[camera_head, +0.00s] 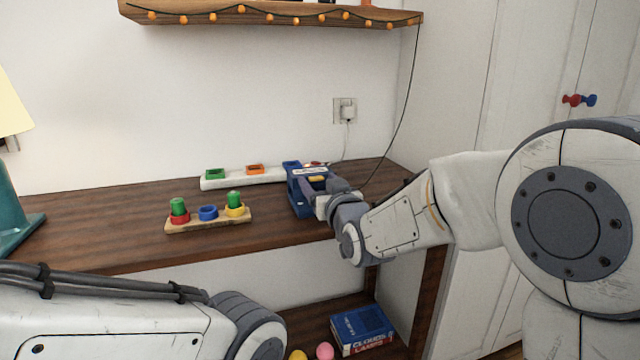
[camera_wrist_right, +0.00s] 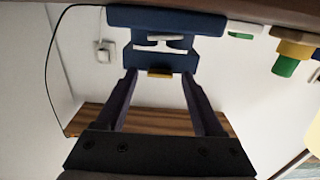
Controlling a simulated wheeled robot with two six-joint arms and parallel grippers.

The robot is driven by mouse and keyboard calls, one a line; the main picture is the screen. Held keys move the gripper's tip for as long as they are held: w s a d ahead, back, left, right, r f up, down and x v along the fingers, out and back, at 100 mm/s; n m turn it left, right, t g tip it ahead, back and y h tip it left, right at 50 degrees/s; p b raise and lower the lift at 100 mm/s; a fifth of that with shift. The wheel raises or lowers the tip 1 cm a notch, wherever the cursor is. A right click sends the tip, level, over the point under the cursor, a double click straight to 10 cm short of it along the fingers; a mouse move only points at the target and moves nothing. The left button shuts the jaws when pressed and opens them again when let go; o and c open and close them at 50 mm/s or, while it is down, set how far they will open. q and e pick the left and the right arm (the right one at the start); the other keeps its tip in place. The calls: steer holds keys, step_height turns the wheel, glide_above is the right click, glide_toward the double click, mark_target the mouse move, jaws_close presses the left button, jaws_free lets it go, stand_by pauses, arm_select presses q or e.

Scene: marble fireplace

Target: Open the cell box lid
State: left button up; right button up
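The cell box is a dark blue box (camera_head: 299,202) near the right front of the wooden desk. It has a white label and a yellow tab (camera_head: 317,179) on its near side. My right gripper (camera_head: 322,190) is at the box's near side and partly hides it. In the upside-down right wrist view, the blue box (camera_wrist_right: 160,62) is straight ahead and its yellow tab (camera_wrist_right: 160,75) shows between my two spread fingertips. I cannot tell whether they touch the box. How far the lid is raised is unclear. My left arm enters at lower left; its gripper is out of view.
A wooden stand (camera_head: 208,221) with green, red, blue and yellow pieces is left of the box. A white strip (camera_head: 245,180) with coloured sockets lies behind. A lamp (camera_head: 18,220) stands far left. A blue carton (camera_head: 361,328) is on the lower shelf.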

jaws_close()
stand_by(1.3)
